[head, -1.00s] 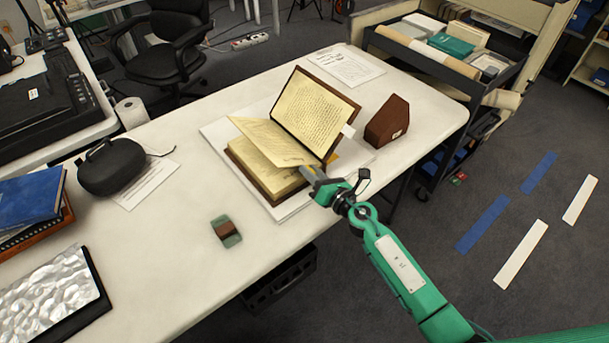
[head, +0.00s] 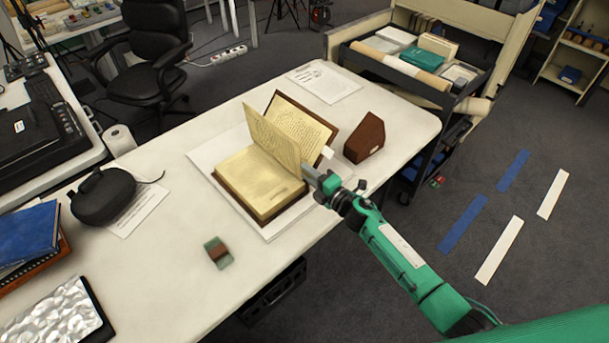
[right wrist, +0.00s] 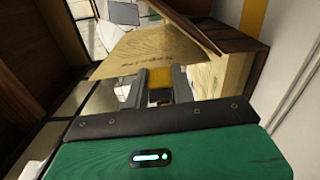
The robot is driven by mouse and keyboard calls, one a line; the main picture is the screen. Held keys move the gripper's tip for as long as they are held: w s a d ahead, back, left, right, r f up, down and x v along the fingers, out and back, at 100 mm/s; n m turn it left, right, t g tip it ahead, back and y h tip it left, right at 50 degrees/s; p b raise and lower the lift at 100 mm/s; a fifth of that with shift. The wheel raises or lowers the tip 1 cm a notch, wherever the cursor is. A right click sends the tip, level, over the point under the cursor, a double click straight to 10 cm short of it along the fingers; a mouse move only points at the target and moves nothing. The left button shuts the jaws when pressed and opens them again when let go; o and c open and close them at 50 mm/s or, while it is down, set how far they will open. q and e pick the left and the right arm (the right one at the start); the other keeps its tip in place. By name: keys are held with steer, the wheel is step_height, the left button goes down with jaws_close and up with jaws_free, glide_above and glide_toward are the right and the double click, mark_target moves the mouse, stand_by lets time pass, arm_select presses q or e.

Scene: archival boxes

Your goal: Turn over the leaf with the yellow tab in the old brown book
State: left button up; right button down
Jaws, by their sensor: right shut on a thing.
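The old brown book (head: 235,196) lies open on a white board on the table. One leaf (head: 272,138) stands up steeply between the near page block (head: 258,185) and the raised far pages (head: 303,127). My right gripper (head: 316,182) is at the book's right end, by the leaf's edge. In the right wrist view, the yellow tab (right wrist: 159,88) sits between the gripper's two fingers, with the leaf (right wrist: 150,57) beyond it. The right gripper is shut on the tab. In the head view the gripper hides the tab. My left gripper is not in view.
A brown wedge block (head: 364,138) stands just right of the book. A green and brown small object (head: 217,252) lies on the table in front. A black case (head: 104,196) and blue book (head: 28,232) are at left. The table between them and the book is mostly clear.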

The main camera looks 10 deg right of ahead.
steer(key=shift+w+d+f+m+p, duration=0.15)
steer(key=shift+w+d+m, duration=0.4)
steer(key=shift+m, duration=0.6)
steer(key=shift+w+d+r+m+p, duration=0.1)
steer(key=shift+w+d+m+p, duration=0.2)
steer(key=shift+d+m, duration=0.6)
steer(key=shift+w+d+f+m+p, duration=0.15)
steer(key=shift+w+d+m, duration=0.25)
steer(key=shift+m, duration=0.95)
steer(key=c, duration=1.2)
jaws_free()
steer(key=shift+o, duration=0.2)
steer(key=b+v, duration=0.2)
steer(key=v, duration=1.1)
steer(key=shift+s+d, duration=0.2)
steer(key=shift+s, duration=0.1)
